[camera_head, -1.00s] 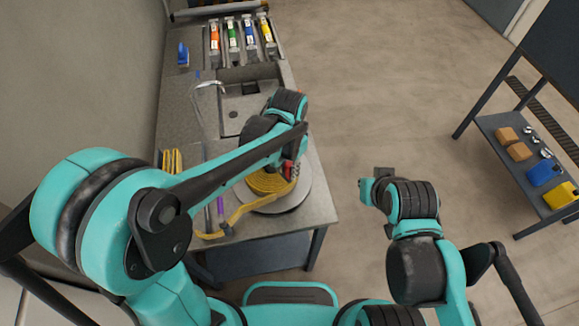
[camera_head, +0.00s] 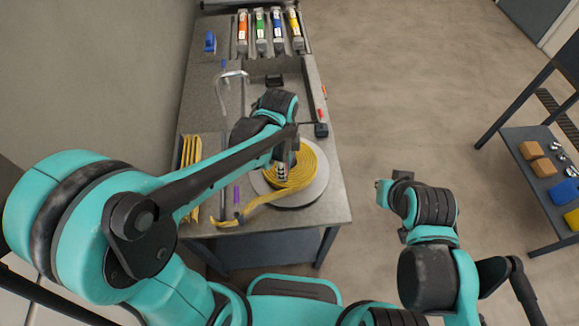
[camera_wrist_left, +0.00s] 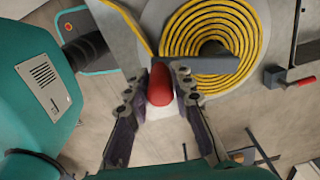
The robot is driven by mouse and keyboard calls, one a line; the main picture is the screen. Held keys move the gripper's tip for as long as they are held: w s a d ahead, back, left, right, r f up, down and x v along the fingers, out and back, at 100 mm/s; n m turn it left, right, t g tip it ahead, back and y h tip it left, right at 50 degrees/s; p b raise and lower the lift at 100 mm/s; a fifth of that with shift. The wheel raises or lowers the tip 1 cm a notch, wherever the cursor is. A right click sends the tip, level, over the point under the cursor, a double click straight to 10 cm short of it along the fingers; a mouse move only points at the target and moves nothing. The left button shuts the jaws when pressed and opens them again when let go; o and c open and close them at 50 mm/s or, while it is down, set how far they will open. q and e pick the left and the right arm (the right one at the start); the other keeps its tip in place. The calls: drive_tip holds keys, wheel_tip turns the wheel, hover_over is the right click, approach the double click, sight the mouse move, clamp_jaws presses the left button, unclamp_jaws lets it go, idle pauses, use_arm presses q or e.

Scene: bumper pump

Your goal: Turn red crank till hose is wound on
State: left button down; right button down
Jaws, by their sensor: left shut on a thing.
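The yellow hose (camera_head: 308,172) lies as a flat coil on a round grey reel disc (camera_head: 318,192) on the bench; its loose tail (camera_head: 240,214) runs to the lower left. In the left wrist view the coil (camera_wrist_left: 181,36) has several turns around a dark hub. My left gripper (camera_head: 281,170) is over the coil's left part. In the left wrist view, my left gripper (camera_wrist_left: 160,92) is shut on the red crank handle (camera_wrist_left: 160,80), and the grey crank arm (camera_wrist_left: 215,65) reaches right toward the hub. My right gripper (camera_head: 388,188) hangs right of the bench; its jaws are unclear.
A vise-like block (camera_head: 321,131) with a red handle sits at the bench's right edge. A sink with a tap (camera_head: 232,74) and several coloured bottles (camera_head: 276,32) are farther back. Folded yellow hose (camera_head: 190,150) lies left. A shelf (camera_head: 535,190) with boxes stands right.

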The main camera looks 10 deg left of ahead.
use_arm(q)
drive_tip(key=shift+w+a+m, duration=3.55)
drive_tip(key=shift+a+m, duration=0.45)
drive_tip(key=shift+m, duration=1.3)
drive_tip(key=w+d+m, duration=0.4)
drive_tip(key=w+m, duration=0.3)
drive_tip(key=w, duration=0.2)
drive_tip(key=shift+w+d+m+b, duration=0.15)
drive_tip(key=shift+w+m+b, duration=0.2)
drive_tip(key=shift+m+b, duration=0.05)
drive_tip(key=shift+f, duration=0.15)
